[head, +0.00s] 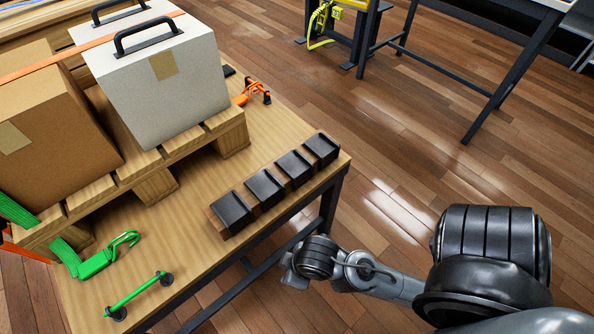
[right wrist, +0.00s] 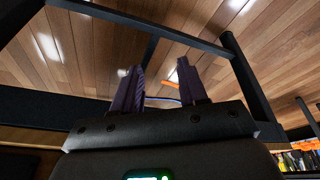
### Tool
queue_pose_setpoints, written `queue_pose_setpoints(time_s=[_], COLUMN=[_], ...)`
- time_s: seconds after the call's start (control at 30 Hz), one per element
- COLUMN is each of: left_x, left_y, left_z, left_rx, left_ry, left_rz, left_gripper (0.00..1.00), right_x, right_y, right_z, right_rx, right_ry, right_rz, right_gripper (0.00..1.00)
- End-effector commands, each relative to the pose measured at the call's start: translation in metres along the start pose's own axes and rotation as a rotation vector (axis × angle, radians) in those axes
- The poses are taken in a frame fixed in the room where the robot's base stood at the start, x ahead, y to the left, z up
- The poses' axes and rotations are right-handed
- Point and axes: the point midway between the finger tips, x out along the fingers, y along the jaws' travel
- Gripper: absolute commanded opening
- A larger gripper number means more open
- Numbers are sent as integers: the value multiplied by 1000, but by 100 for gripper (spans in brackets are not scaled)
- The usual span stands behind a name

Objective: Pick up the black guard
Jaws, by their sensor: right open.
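Several black guards (head: 266,188) sit in a row on a wooden holder (head: 213,216) along the table's front right edge in the head view. My right gripper (right wrist: 160,82) is open and empty in the right wrist view, with two dark purple fingers apart. In the head view my right arm ends beside the table edge, just off the row and apart from the guards; its fingers cannot be made out there. No guard shows in the right wrist view. My left gripper is not in view.
A white box (head: 160,80) with a black handle and a cardboard box (head: 55,130) stand on a wooden pallet (head: 155,185). A green ratchet (head: 95,262), a green bar (head: 138,295) and an orange ratchet (head: 252,92) lie on the table (head: 185,240). Dark table framing (right wrist: 245,80) is close to my right gripper.

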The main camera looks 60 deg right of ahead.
Motion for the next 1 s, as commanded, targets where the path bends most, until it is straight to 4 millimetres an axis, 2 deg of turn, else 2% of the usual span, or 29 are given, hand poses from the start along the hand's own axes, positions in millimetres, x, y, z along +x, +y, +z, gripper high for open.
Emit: queue_pose_setpoints(time_s=[0.37, 0.73, 0.77, 1.0], left_x=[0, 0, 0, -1], left_y=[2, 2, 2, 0], left_z=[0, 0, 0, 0], left_rx=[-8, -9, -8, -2], left_ry=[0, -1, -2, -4], left_rz=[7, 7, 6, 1], left_gripper=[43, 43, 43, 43], right_x=[0, 0, 0, -1], right_y=[0, 0, 0, -1], right_z=[0, 1, 1, 0], right_rx=[0, 0, 0, 5], right_ry=[-1, -3, -3, -2], right_rz=[0, -1, -1, -3], right_gripper=[43, 98, 100, 100])
